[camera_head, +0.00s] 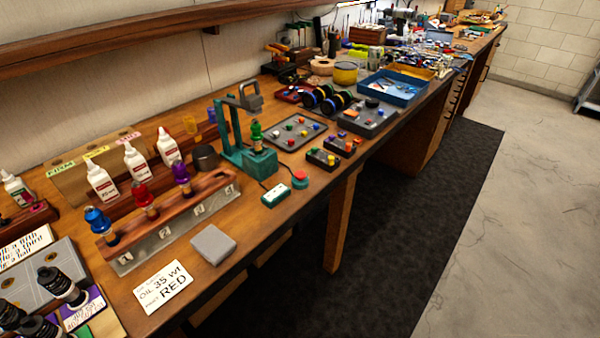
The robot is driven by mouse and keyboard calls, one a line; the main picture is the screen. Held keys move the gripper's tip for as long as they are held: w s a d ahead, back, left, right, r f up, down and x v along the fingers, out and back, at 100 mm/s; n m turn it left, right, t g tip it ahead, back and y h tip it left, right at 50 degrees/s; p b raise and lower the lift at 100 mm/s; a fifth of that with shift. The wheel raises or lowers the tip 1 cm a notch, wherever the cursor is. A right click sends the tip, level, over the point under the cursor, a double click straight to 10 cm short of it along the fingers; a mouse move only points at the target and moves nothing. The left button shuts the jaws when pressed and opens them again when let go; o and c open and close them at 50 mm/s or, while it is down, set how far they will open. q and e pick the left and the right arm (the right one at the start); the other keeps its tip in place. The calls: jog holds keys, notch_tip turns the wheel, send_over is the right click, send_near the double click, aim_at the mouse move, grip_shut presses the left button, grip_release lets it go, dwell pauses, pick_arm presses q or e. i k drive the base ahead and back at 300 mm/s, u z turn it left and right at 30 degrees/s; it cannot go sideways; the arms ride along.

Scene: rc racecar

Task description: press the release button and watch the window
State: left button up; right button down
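A red round button (300,176) on a small base sits near the front edge of the workbench. Beside it to the left is a small teal box (275,195) with a pale face, which may be the window; any marking on it is too small to read. Behind them stands a teal stand (235,137) with a grey head (244,99) on top and a green-capped part (257,136) in it. I cannot tell whether the button is pressed. Neither of my grippers is in view.
A wooden rack (172,215) with numbered places holds blue, red and purple parts. A grey block (213,244) and a card reading "OIL 35 WT" and "RED" (163,287) lie in front. White bottles (102,183) stand behind. Trays of small parts (293,131) lie right of the stand.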

aim_at(300, 174)
jog(key=u, duration=0.15)
jog(key=k, duration=0.4)
jog(key=u, duration=0.6)
jog(key=k, duration=0.95)
jog(key=u, duration=0.5)
jog(key=i, duration=0.65)
jog(key=z, duration=0.2)
